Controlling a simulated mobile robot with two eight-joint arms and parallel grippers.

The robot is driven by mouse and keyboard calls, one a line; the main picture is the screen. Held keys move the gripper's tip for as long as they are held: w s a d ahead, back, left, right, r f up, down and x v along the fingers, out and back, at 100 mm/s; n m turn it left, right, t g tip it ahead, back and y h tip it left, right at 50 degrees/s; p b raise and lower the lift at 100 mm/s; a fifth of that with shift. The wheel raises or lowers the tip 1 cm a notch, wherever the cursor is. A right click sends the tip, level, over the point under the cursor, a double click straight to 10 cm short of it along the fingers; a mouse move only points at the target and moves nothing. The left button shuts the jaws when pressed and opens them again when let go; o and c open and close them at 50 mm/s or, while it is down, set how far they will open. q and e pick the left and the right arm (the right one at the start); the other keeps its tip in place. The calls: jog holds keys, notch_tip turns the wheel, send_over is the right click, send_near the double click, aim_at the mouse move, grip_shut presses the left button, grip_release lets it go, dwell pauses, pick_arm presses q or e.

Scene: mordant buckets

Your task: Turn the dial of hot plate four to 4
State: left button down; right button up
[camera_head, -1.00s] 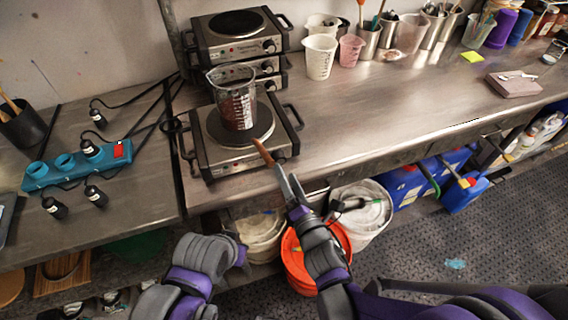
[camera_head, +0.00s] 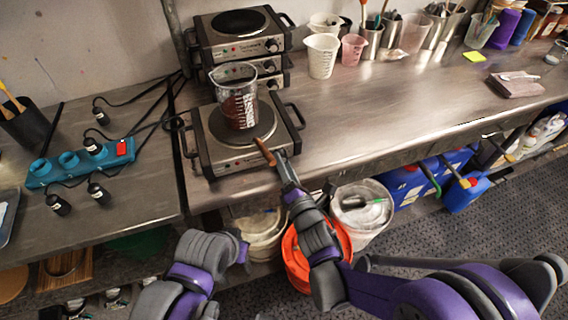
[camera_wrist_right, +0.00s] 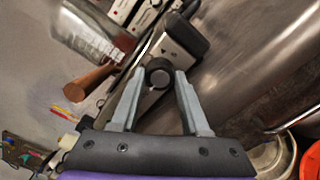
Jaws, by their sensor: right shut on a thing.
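The front hot plate (camera_head: 219,168), silver and black with a round plate, stands alone near the bench edge and carries a glass beaker (camera_head: 238,108) of dark red liquid. Its number is not readable. My right gripper (camera_head: 282,160) is at the right end of its front panel. In the right wrist view the gripper (camera_wrist_right: 157,86) has its two grey fingers on either side of the round black dial (camera_wrist_right: 158,73), shut on it. The dial's setting cannot be read. My left arm is low in the head view; its jaws cannot be made out.
A brown wooden handle (camera_head: 265,152) is close beside my right fingers, apart from them in the wrist view (camera_wrist_right: 88,83). Stacked hot plates (camera_head: 238,36) stand behind. A teal power strip (camera_head: 80,164) lies left.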

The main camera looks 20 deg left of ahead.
grip_shut()
